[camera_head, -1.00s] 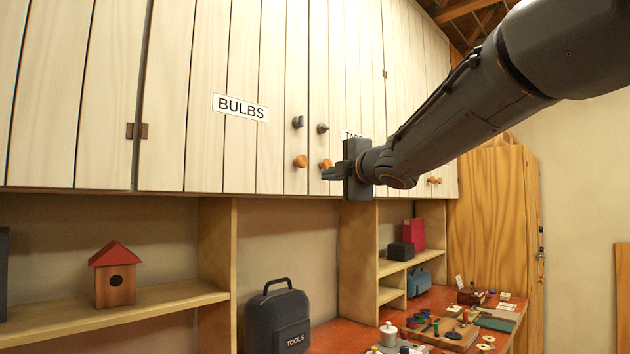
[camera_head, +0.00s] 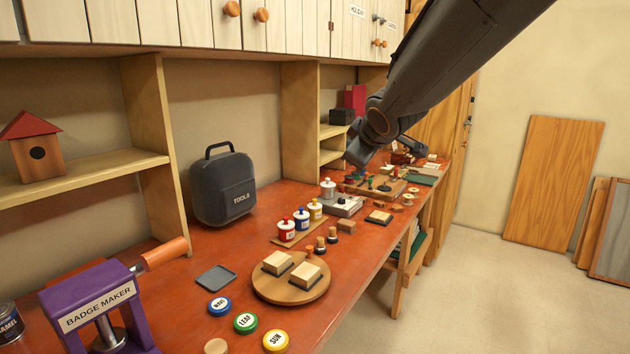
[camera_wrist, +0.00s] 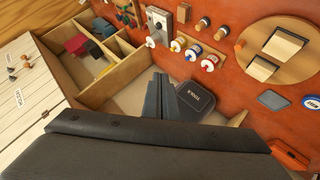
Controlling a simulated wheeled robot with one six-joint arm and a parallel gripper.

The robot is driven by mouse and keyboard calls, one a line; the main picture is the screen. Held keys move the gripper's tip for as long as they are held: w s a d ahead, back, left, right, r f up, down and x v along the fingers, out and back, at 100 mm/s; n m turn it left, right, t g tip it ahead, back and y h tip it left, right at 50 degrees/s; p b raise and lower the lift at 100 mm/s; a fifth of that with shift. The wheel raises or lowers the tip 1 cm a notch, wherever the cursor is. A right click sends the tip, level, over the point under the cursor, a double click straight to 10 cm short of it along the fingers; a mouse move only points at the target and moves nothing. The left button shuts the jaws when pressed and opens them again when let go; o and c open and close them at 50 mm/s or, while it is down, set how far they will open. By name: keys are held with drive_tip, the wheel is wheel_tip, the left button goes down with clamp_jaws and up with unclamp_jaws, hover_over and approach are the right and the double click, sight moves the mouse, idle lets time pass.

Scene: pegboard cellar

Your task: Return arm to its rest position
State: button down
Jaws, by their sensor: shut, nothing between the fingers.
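My arm (camera_head: 430,80) reaches in from the upper right of the head view, bent at the wrist, with its dark end in front of the shelves above the red-brown workbench (camera_head: 215,262). My gripper (camera_wrist: 160,85) shows in the wrist view with its two dark fingers together and nothing between them. The wrist view looks down on the bench. In that picture the fingers lie beside the dark tools case (camera_wrist: 205,101) and partly cover it; I cannot tell the height between them. In the head view the tools case (camera_head: 222,188) stands upright on the bench.
White wall cupboards (camera_head: 190,22) hang above the bench. A shelf with a birdhouse (camera_head: 38,150), a purple badge maker (camera_head: 97,305), paint pots (camera_head: 301,219) and a round wooden board (camera_head: 291,292) are near. Open floor (camera_head: 480,295) lies right, with wooden panels (camera_head: 553,180) against the wall.

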drive_tip(key=s+d+f+m+g+h, duration=0.1)
drive_tip(key=s+d+f+m+g, duration=0.25)
drive_tip(key=s+f, duration=0.45)
drive_tip(key=s+d+f+m+g+h, duration=0.1)
drive_tip(key=s+d+f+m+g, duration=0.1)
drive_tip(key=s+d+f+m, duration=0.45)
drive_tip(key=s+f+m+g, duration=0.1)
drive_tip(key=s+f+g, duration=0.3)
drive_tip(key=s+f, duration=0.7)
drive_tip(key=s, duration=0.4)
drive_tip(key=shift+s+f+m, duration=0.15)
drive_tip(key=shift+f+m, duration=0.05)
drive_tip(key=shift+m, duration=0.1)
drive_tip(key=shift+d, duration=0.1)
